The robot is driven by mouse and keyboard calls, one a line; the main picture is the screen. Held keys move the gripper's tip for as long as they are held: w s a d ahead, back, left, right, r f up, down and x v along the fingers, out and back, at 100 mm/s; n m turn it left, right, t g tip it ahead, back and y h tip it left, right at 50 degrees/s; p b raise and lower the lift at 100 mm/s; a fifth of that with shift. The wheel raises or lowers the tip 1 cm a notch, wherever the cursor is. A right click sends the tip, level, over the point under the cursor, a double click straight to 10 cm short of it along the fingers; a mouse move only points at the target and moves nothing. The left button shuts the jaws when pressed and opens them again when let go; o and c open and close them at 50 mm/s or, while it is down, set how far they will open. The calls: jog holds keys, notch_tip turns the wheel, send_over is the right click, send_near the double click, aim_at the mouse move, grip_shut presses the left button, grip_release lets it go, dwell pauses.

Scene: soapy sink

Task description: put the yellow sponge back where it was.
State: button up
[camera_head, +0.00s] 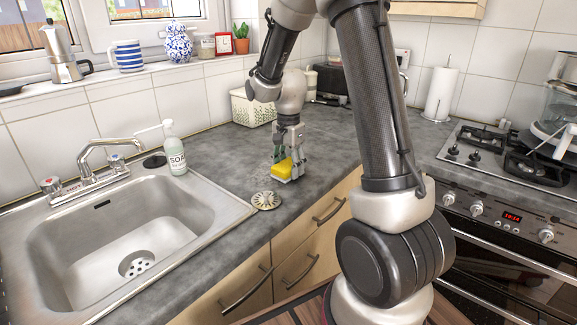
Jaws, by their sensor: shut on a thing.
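The yellow sponge (283,169) is held in my gripper (290,167) at the middle of the picture. My gripper points down, and its fingers are shut on the sponge. The sponge is low, at or just over the grey counter to the right of the sink. I cannot tell whether it touches the counter. A pale underside shows along its lower edge.
A round patterned disc (266,200) lies on the counter near the sink's right rim. The steel sink (130,235) is at left, with a soap bottle (174,150) behind it. A white basket (252,107) stands by the wall. A stove (500,160) is at right.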

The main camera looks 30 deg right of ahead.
aim_at(289, 163)
jog(key=o, duration=1)
jog(key=shift+f, duration=0.1)
notch_tip(289, 163, up, 12)
jog(key=s+r+n+t, duration=0.1)
jog(key=s+n, duration=0.3)
jog(key=s, duration=0.4)
jog(key=s+r+n+t, duration=0.2)
jog(key=s+n, duration=0.3)
jog(key=s, duration=0.3)
jog(key=s+r+n+t, duration=0.1)
jog(key=s+r+n, duration=0.2)
jog(key=s, duration=0.5)
jog(key=shift+s+n, duration=0.4)
jog(key=shift+n, duration=0.4)
jog(key=shift+r, duration=0.1)
